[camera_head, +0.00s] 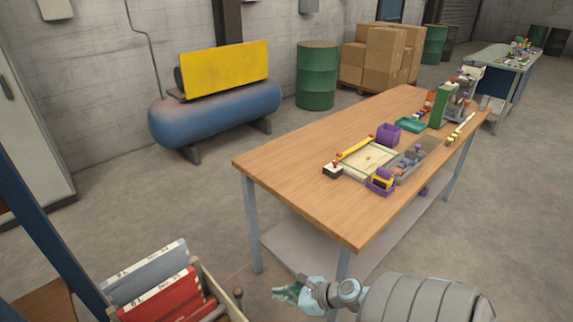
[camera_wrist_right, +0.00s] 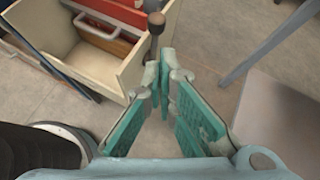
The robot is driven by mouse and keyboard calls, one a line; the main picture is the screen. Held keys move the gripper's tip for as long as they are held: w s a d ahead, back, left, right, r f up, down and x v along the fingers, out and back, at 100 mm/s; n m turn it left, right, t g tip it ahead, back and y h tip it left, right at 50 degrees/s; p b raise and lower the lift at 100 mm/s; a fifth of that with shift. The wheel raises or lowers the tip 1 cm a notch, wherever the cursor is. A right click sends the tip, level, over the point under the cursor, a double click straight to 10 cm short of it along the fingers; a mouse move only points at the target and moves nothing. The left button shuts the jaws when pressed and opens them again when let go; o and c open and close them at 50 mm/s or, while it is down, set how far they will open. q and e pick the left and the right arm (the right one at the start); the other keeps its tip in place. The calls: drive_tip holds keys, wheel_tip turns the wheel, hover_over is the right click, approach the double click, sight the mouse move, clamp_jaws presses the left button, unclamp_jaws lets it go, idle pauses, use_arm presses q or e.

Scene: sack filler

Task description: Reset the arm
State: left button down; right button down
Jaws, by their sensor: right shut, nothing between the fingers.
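My right gripper (camera_head: 288,294) comes in from the bottom right of the head view, low in front of the wooden table's near leg. In the right wrist view its teal fingers (camera_wrist_right: 165,75) meet at the tips, shut with nothing between them. It is above the floor, beside an open wooden drawer (camera_wrist_right: 82,72). A dark round knob (camera_wrist_right: 156,22) on a stem shows just beyond the fingertips; I cannot tell whether they touch. My left gripper is not in view.
The drawer holds red and grey binders (camera_head: 160,292). A wooden table (camera_head: 290,165) stands ahead with small items on its right side. A blue tank (camera_head: 215,115), green drum (camera_head: 317,75) and cardboard boxes (camera_head: 385,55) stand behind. Floor is clear left of the table.

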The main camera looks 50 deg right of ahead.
drive_tip(key=shift+s+d+r, duration=0.25)
drive_tip(key=shift+s+r, duration=0.15)
drive_tip(key=shift+s, duration=0.1)
